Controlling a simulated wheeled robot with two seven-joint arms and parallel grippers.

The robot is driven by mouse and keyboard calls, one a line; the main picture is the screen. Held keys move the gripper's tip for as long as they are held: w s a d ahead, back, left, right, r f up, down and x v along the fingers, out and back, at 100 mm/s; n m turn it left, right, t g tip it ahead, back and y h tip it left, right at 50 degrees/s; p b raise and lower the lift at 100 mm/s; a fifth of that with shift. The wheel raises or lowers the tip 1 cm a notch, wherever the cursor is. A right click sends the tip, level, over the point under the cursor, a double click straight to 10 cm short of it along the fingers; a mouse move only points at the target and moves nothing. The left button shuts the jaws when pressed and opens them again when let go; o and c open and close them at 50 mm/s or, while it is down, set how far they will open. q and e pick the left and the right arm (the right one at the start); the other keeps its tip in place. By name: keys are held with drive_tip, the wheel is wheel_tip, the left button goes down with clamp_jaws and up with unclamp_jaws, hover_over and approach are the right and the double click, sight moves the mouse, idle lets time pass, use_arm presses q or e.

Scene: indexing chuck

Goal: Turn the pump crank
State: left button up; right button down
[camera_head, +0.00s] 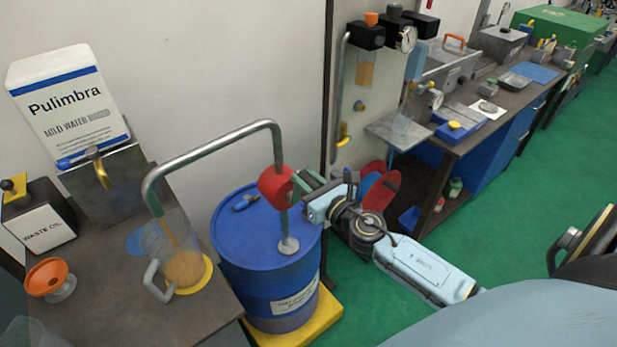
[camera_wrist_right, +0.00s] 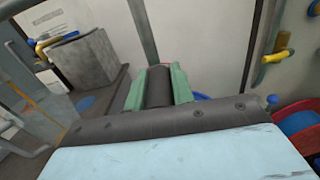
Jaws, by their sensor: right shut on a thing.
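The red pump (camera_head: 274,184) stands on a pipe on top of the blue drum (camera_head: 262,290). Its grey spout pipe (camera_head: 215,146) arches left and down to a clear jug (camera_head: 172,250). An amber stream runs into the jug, which holds some amber liquid. My right gripper (camera_head: 297,186) is beside the pump, on its right. In the right wrist view its green fingers (camera_wrist_right: 158,88) are shut on a dark cylindrical crank grip (camera_wrist_right: 159,86). The crank arm is mostly hidden in the head view. My left gripper is not in view.
The jug stands on a yellow disc on the left bench (camera_head: 110,290), near an orange funnel (camera_head: 46,278) and a waste oil box (camera_head: 38,222). A wall panel and red reels (camera_head: 384,188) are close to my right arm. Green floor lies open at right.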

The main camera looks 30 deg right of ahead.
drive_tip(key=shift+s+f, duration=0.1)
drive_tip(key=shift+f, duration=0.15)
drive_tip(key=c, duration=1.4)
unclamp_jaws()
drive_tip(key=shift+o, duration=1)
drive_tip(key=shift+r, duration=0.15)
drive_tip(key=s+d+b, duration=0.1)
drive_tip(key=s+b, duration=0.3)
drive_tip(key=s, duration=0.9)
drive_tip(key=shift+s, duration=0.15)
